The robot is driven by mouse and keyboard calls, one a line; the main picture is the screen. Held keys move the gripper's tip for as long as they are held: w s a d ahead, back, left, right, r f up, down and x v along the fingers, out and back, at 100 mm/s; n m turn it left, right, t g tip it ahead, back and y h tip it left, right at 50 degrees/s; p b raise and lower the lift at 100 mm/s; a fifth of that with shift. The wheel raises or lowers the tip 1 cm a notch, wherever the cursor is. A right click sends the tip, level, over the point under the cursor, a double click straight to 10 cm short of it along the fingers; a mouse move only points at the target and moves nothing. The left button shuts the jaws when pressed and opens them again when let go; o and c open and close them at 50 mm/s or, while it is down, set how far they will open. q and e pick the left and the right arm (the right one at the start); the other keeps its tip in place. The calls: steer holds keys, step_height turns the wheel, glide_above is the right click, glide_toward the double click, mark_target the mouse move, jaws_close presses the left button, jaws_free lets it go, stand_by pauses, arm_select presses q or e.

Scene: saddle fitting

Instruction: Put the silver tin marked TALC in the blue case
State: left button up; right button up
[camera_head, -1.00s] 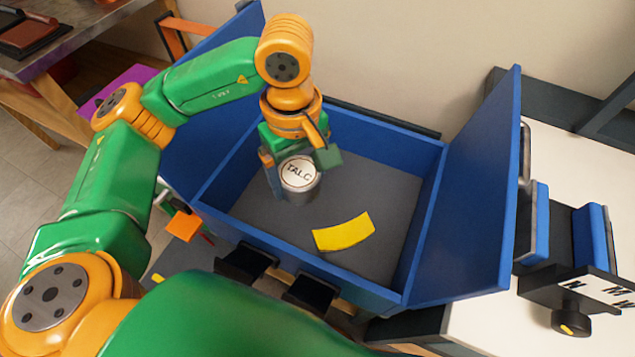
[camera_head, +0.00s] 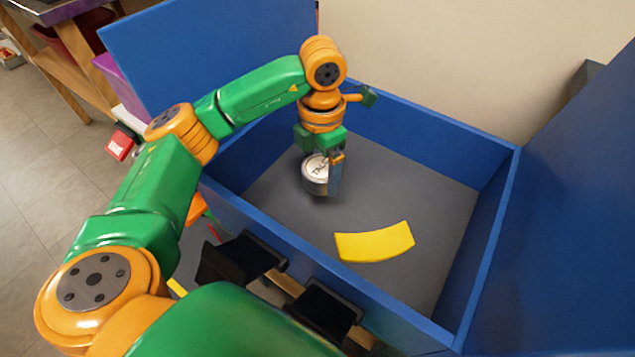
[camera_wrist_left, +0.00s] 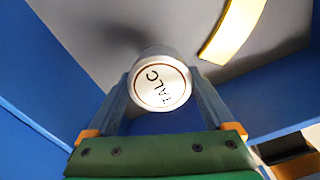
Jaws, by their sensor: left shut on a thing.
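The silver tin marked TALC (camera_head: 316,176) is held in my left gripper (camera_head: 322,172), inside the blue case (camera_head: 268,238). In the left wrist view the tin (camera_wrist_left: 160,84) sits between the two fingers (camera_wrist_left: 158,105), its lettered lid facing the camera. My left gripper is shut on it. The tin is over the case's grey floor, toward the back left; I cannot tell whether its base touches the floor. My right gripper does not show.
A curved yellow piece (camera_head: 374,242) lies on the case floor in front and to the right of the tin. The case's side flaps (camera_head: 215,55) stand open. Bare grey floor lies to the tin's right. Black clasps (camera_head: 240,260) are on the front wall.

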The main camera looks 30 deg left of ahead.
mark_target(308, 172)
arm_select(q)
steer(key=a+f, duration=0.1)
steer(key=w+a+f, duration=0.1)
steer(key=f, duration=0.1)
steer(key=w+a+f+b, duration=0.1)
steer(key=a+f, duration=0.1)
steer(key=shift+f, duration=0.2)
steer(key=f, duration=0.1)
steer(key=f+b, duration=0.1)
steer(key=f, duration=0.1)
steer(key=shift+a, duration=0.3)
steer(key=shift+f, duration=0.4)
steer(key=shift+w, duration=0.1)
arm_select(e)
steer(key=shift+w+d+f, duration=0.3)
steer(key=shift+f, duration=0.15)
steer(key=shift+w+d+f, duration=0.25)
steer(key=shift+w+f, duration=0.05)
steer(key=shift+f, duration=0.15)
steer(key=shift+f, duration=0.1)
